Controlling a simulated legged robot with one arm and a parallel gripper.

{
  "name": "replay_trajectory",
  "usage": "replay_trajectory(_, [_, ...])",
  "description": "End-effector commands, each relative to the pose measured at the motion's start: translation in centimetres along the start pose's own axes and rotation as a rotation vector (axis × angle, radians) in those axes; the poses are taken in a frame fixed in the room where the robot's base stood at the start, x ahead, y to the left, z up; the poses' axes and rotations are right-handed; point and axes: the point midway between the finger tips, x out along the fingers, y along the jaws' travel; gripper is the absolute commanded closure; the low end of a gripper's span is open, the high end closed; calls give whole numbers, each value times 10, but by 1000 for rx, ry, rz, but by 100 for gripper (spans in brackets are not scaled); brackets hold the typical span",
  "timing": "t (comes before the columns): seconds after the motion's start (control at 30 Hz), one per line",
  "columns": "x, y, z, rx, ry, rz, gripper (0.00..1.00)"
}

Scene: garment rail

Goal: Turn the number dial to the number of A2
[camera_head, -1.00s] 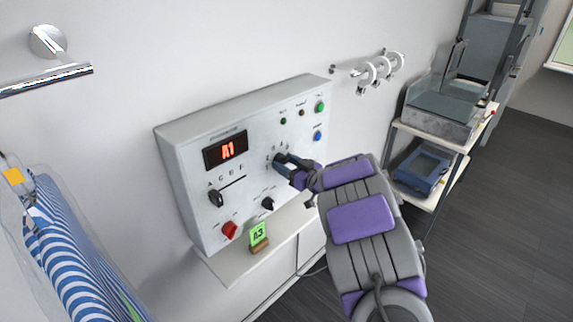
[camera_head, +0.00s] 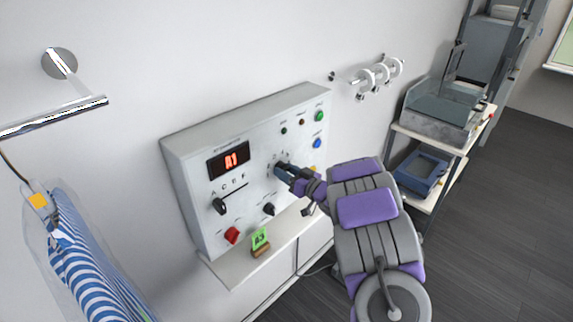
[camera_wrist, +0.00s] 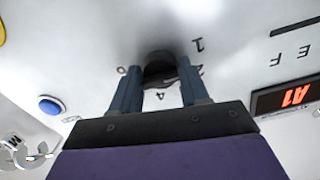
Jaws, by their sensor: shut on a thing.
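A pale control panel (camera_head: 188,150) is fixed to the wall, its red display (camera_head: 229,160) reading A1. My gripper (camera_head: 279,169) is at the number dial on the panel's face. In the wrist view, the dark number dial (camera_wrist: 159,66) sits between the two fingers of my gripper (camera_wrist: 156,92), which are shut on it. The letter dial (camera_head: 219,206) is below the display.
A red knob (camera_head: 232,235) and a black knob (camera_head: 268,209) are low on the panel. Green (camera_head: 319,116) and blue (camera_head: 317,143) buttons are at its right. Striped garments (camera_head: 85,260) hang at the left. A shelf cart (camera_head: 436,150) stands at the right.

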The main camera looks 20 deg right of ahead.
Motion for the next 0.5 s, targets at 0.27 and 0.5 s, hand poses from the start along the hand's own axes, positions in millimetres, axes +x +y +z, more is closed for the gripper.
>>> replay_trajectory(0.27, [0, 0, -7, 200, 2, 2, 85])
replay_trajectory(0.5, [0, 0, -6, 356, 3, 3, 85])
